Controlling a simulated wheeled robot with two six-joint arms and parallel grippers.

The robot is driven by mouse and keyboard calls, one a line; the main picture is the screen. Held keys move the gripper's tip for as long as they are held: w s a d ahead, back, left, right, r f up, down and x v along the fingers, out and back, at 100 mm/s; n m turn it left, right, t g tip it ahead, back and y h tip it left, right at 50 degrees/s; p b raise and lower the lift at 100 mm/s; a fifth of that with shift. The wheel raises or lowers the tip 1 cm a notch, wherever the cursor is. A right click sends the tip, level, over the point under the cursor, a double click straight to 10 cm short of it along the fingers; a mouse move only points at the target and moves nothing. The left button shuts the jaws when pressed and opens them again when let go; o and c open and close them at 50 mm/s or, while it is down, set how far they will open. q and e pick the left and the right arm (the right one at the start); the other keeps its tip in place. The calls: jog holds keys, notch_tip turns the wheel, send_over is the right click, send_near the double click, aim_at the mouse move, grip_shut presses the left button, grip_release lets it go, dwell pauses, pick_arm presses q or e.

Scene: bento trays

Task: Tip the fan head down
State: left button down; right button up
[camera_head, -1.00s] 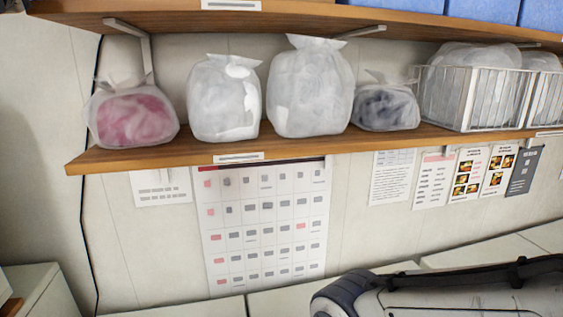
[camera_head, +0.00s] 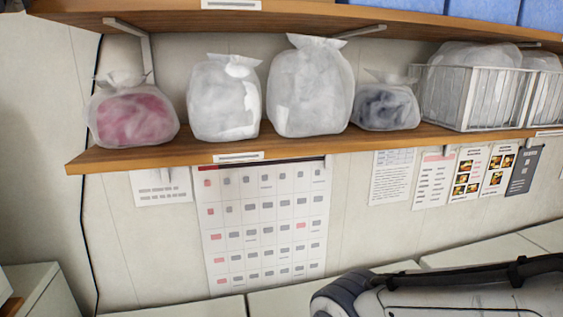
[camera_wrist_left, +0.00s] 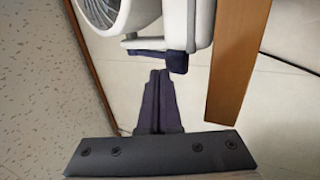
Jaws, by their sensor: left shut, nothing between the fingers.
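The fan head (camera_wrist_left: 112,16), round with a ribbed grille and a pale rim, shows at the top left of the left wrist view, cut off by the picture's edge. A white fan body (camera_wrist_left: 190,22) with a dark bracket (camera_wrist_left: 176,62) below it is beside the head. My left gripper (camera_wrist_left: 160,74) is shut and empty, with its fingertips just below the dark bracket. I cannot tell whether they touch it. The fan does not show in the head view. My right gripper is not in view.
A brown wooden post or edge (camera_wrist_left: 238,60) runs right of the fan in the left wrist view. The head view shows a wooden shelf (camera_head: 300,148) with several filled bags (camera_head: 310,90) and a wire basket (camera_head: 470,98). A calendar (camera_head: 265,225) hangs below.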

pick_arm(q)
jog(key=shift+w, duration=0.1)
jog(key=shift+w+a, duration=0.2)
jog(key=shift+w, duration=0.45)
jog(key=shift+w+a, duration=0.15)
jog(key=shift+w, duration=0.45)
jog(key=shift+r, duration=0.1)
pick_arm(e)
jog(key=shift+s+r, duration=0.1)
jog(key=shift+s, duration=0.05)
pick_arm(q)
jog(key=shift+w+r, duration=0.25)
jog(key=shift+r, duration=0.15)
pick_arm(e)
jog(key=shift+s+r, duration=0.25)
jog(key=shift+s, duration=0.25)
